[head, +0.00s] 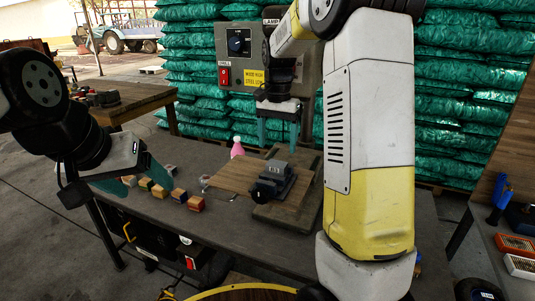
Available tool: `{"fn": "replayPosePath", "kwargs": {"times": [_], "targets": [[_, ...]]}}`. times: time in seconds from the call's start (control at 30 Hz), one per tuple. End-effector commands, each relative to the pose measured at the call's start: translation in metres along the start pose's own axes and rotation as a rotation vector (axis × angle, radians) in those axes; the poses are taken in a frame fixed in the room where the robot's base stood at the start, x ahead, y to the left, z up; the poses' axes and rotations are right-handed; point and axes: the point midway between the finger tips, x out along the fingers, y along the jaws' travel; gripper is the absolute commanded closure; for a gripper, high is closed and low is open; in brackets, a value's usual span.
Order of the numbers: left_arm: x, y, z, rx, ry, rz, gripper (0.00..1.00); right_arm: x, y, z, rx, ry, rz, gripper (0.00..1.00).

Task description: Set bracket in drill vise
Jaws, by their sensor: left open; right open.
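The dark drill vise (272,187) sits on a wooden board on the workbench. A grey block shows at its top; I cannot tell whether this is the bracket or part of the vise. A small thin metal piece (222,197) lies left of the vise, too small to identify. My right gripper (279,136) is open, its teal fingers pointing down above and behind the vise, with nothing seen between them. My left gripper (134,184) is open over the bench's left part, near several small wooden blocks (179,195), apart from the vise.
A grey control box (240,58) with a dial and red switch stands behind the bench. A pink bottle (237,149) stands behind the vise. My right arm hides the bench's right part. Green sacks (470,90) are stacked behind. The bench front (240,238) is clear.

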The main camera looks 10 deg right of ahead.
Motion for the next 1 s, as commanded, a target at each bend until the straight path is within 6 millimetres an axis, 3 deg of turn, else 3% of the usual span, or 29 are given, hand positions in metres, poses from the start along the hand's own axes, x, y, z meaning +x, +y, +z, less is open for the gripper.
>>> {"fn": "replayPosePath", "kwargs": {"times": [0.1, 0.33, 0.47, 0.73, 1.0], "targets": [[0.0, 0.0, 0.0, 0.0, 0.0, 0.0, 0.27, -0.022, -0.001, 0.0, 0.0, 0.002, -0.002, 0.24], [0.0, 0.0, 0.0, 0.0, 0.0, 0.0, 0.27, -0.044, 0.001, 0.002, -0.005, 0.001, -0.006, 0.24], [0.0, 0.0, 0.0, 0.0, 0.0, 0.0, 0.27, -0.058, 0.013, 0.017, -0.05, 0.019, -0.055, 0.24], [0.0, 0.0, 0.0, 0.0, 0.0, 0.0, 0.27, -0.089, 0.065, 0.102, -0.303, 0.167, -0.248, 0.24], [0.0, 0.0, 0.0, 0.0, 0.0, 0.0, 0.27, -0.077, 0.105, 0.186, -0.543, 0.384, -0.337, 0.24]]}}
